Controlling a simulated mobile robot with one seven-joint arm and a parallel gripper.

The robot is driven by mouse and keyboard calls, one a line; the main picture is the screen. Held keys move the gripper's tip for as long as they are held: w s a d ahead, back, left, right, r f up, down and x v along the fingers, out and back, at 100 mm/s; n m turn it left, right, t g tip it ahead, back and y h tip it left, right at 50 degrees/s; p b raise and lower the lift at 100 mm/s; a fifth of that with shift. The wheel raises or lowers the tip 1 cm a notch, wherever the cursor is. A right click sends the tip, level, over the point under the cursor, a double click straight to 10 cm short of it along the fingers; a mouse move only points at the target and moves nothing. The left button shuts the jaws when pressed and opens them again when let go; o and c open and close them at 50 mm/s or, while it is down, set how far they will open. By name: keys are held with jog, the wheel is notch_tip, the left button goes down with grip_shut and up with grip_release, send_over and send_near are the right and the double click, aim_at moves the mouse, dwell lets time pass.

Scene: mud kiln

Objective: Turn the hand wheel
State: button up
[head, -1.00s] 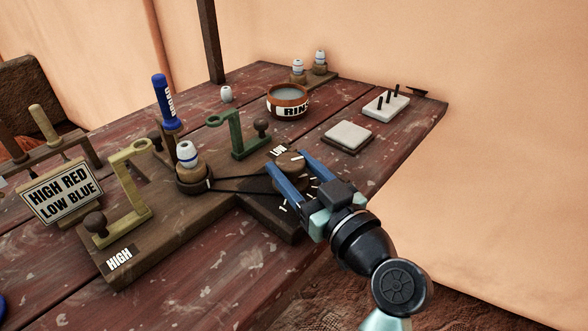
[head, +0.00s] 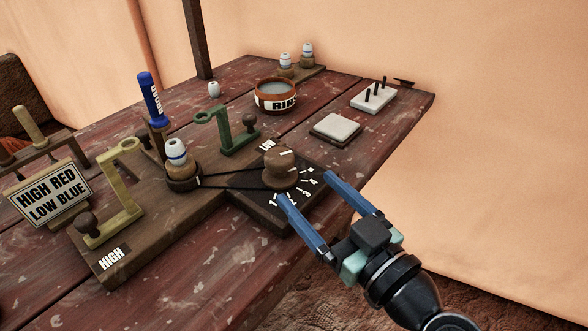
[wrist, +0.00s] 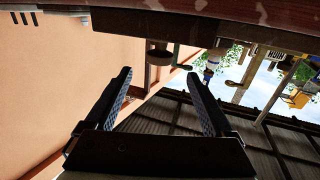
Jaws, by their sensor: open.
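The hand wheel (head: 281,167) is a round brown wooden knob with a white mark on top. It stands on a dark dial plate (head: 262,212) with white ticks and numbers. A dark belt joins it to a wooden spindle (head: 183,174) carrying a white bead with blue bands (head: 176,151). My gripper (head: 305,187) is open and empty, its blue fingers at the near right edge of the dial, apart from the wheel. In the wrist view the gripper (wrist: 160,75) is open too, with the wheel (wrist: 159,55) beyond the fingertips.
A green bracket (head: 222,131) and a yellow bracket (head: 124,190) stand on the same base. A sign (head: 48,193) reads "HIGH RED LOW BLUE". A rinse bowl (head: 277,97), a pale pad (head: 336,127) and a pegged block (head: 373,97) lie behind. Right of the table edge is free.

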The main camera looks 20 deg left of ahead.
jog(key=shift+v, duration=2.3)
jog(key=shift+w, duration=0.1)
jog(key=w+d+r+m+t+h, duration=0.1)
jog(key=w+r+m+t+h, duration=0.3)
jog(key=r, duration=0.6)
jog(key=w+d+r+m+t+h, duration=0.2)
jog(key=r+t+h, duration=0.25)
jog(key=r, duration=0.45)
jog(key=s+d+r+m+t+h, duration=0.1)
jog(key=s+r+m+t+h, duration=0.2)
jog(key=s+r, duration=0.45)
jog(key=s+d+r+m+t+h, duration=0.15)
jog(key=s+r+t+h, duration=0.35)
jog(key=r, duration=0.6)
notch_tip(320, 180, up, 28)
jog(key=w+y+p, duration=0.2)
jog(key=p, duration=2.7)
jog(key=shift+a+r+p, duration=0.2)
jog(key=shift+a+p, duration=0.1)
jog(key=shift+a, duration=0.1)
jog(key=shift+w, duration=0.15)
